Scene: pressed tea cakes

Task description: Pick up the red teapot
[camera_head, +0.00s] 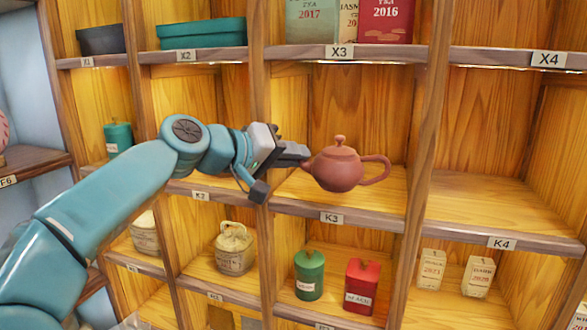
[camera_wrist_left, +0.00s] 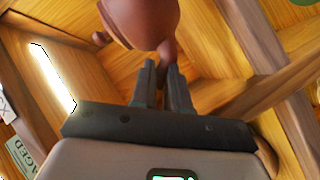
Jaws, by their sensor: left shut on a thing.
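The red teapot (camera_head: 338,171) is reddish brown, with a round knob on its lid and a loop handle on the right. In the head view it appears upright in the K3 compartment, its spout toward my left gripper (camera_head: 303,155). The left wrist view shows the teapot (camera_wrist_left: 140,18) at the top, partly cut off. There my left gripper's fingers (camera_wrist_left: 169,72) are shut on its spout. I cannot tell for sure whether its base touches the shelf. My right gripper is not in view.
The K3 shelf (camera_head: 385,207) has wooden dividers on both sides. The K4 compartment (camera_head: 480,205) to the right is empty. Below stand a green canister (camera_head: 309,274) and a red canister (camera_head: 361,285). Tea boxes (camera_head: 384,20) stand on the X3 shelf above.

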